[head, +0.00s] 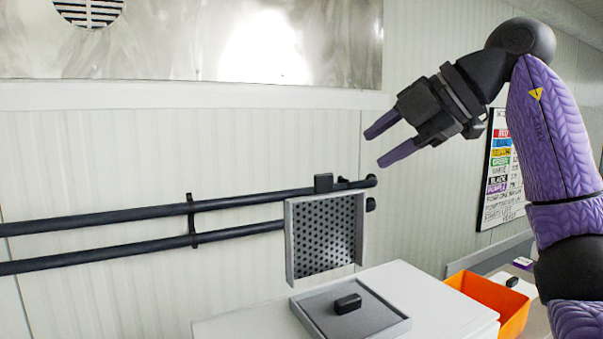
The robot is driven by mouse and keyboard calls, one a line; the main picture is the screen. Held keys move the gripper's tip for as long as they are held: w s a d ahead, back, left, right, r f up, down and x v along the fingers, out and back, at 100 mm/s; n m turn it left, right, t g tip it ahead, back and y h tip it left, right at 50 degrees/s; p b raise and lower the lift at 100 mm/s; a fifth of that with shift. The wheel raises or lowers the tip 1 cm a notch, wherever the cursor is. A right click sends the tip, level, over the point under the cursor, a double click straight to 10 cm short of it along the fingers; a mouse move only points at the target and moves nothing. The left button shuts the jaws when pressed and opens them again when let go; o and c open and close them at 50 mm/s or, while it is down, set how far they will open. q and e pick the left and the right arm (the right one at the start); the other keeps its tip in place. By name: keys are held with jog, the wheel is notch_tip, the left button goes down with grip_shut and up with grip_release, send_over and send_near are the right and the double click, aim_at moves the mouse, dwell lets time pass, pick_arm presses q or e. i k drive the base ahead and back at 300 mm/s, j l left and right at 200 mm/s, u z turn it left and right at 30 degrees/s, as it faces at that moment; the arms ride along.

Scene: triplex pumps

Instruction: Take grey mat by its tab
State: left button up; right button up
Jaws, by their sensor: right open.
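A grey framed panel with dark perforations (303,237) hangs upright below the wall rails, with a black tab (323,183) at its top edge. A flat grey square piece (375,320) with a paler rim lies on a white box, and a black block-shaped grip (347,303) stands on it. I cannot tell for certain which of the two is the grey mat. My right gripper (375,148) is open and empty, its purple fingers apart and pointing left. It is above and to the right of the hanging panel, touching nothing. My left gripper is out of view.
Two dark rails (100,219) run along the pale wall. The white box (437,297) stands below the hanging panel. An orange bin (497,300) stands to its right. A chart (505,170) hangs behind my right arm. The space left of my right gripper is clear.

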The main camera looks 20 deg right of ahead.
aim_at(348, 312)
jog(key=k+l, duration=1.15)
jog(key=k, duration=0.15)
